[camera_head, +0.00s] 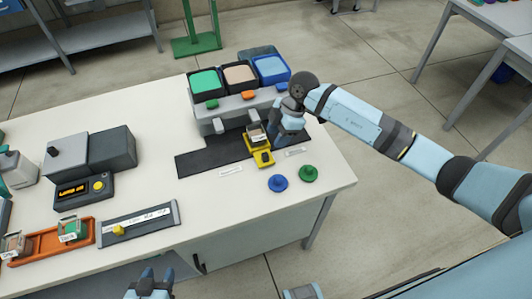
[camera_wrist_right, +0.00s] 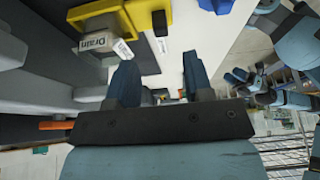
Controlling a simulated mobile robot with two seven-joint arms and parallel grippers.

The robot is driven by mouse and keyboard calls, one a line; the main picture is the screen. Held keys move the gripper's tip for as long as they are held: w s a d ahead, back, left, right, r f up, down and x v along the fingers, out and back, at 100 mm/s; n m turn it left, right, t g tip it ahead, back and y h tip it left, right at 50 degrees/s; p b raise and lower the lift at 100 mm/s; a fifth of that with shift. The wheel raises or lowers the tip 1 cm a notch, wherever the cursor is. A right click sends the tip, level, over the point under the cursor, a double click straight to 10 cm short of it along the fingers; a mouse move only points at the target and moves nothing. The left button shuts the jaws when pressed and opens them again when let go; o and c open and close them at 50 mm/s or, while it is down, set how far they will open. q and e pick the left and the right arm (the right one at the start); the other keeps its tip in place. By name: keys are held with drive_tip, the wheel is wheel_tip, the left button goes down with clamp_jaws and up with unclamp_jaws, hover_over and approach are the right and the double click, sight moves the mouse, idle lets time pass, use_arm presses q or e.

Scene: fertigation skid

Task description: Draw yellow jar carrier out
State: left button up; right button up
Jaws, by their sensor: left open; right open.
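The yellow jar carrier (camera_head: 261,161) sits on the dark mat below the dispenser, its front end pointing toward the table's front edge. A jar (camera_head: 257,136) with a white label stands in its rear part. In the right wrist view the carrier (camera_wrist_right: 105,14) is at the top, and the jar's label (camera_wrist_right: 92,44) reads "Drain". My right gripper (camera_head: 284,137) is just right of the jar and carrier. Its two fingers (camera_wrist_right: 160,78) are apart, with nothing between them. My left gripper (camera_head: 150,283) is open and empty at the bottom edge, before the table's front.
The dispenser (camera_head: 238,105) carries green, beige and blue hoppers. Blue (camera_head: 278,183) and green (camera_head: 308,174) knobs stand right of the carrier. The table before the carrier is clear.

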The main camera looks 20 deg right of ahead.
sight(266, 154)
drive_tip(key=x, duration=0.8)
drive_tip(key=shift+a+f, duration=0.15)
clamp_jaws()
